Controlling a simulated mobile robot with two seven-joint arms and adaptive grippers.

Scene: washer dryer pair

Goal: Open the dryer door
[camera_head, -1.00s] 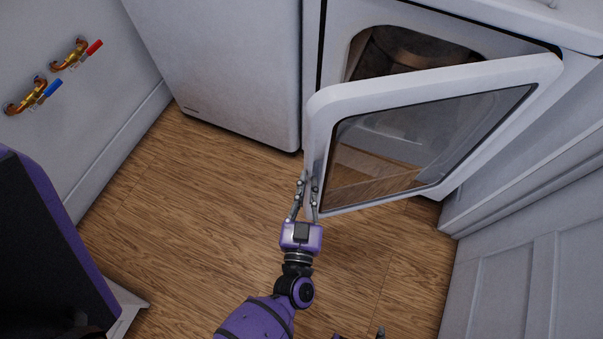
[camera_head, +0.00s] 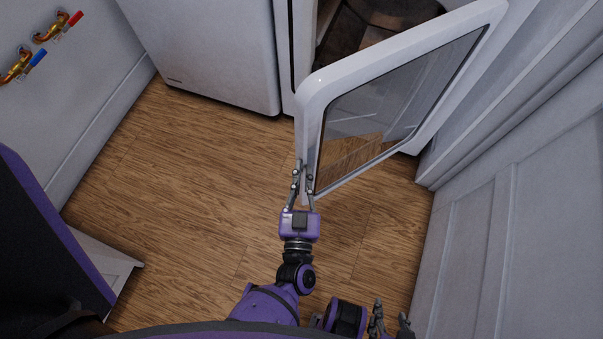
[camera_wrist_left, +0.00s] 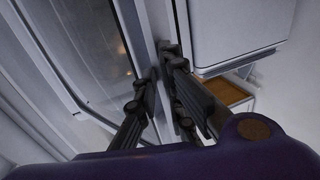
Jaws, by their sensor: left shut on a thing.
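The dryer door (camera_head: 400,100) is white with a dark glass pane and stands well swung out from the dryer (camera_head: 303,50). Behind it, part of the dark drum opening (camera_head: 375,22) shows. My left gripper (camera_head: 303,178) is shut on the door's free edge, near its lower corner. In the left wrist view, the fingers (camera_wrist_left: 163,85) pinch the white door edge (camera_wrist_left: 145,35) beside the glass. My right gripper (camera_head: 391,310) is at the bottom edge of the head view, with its fingers apart and empty, clear of the door.
A second white appliance (camera_head: 205,55) stands left of the dryer. A grey panelled surface (camera_head: 510,200) runs along the right, close to the door's hinge side. Brass taps with red and blue handles (camera_head: 40,45) are on the left wall. The wooden floor (camera_head: 190,190) is clear.

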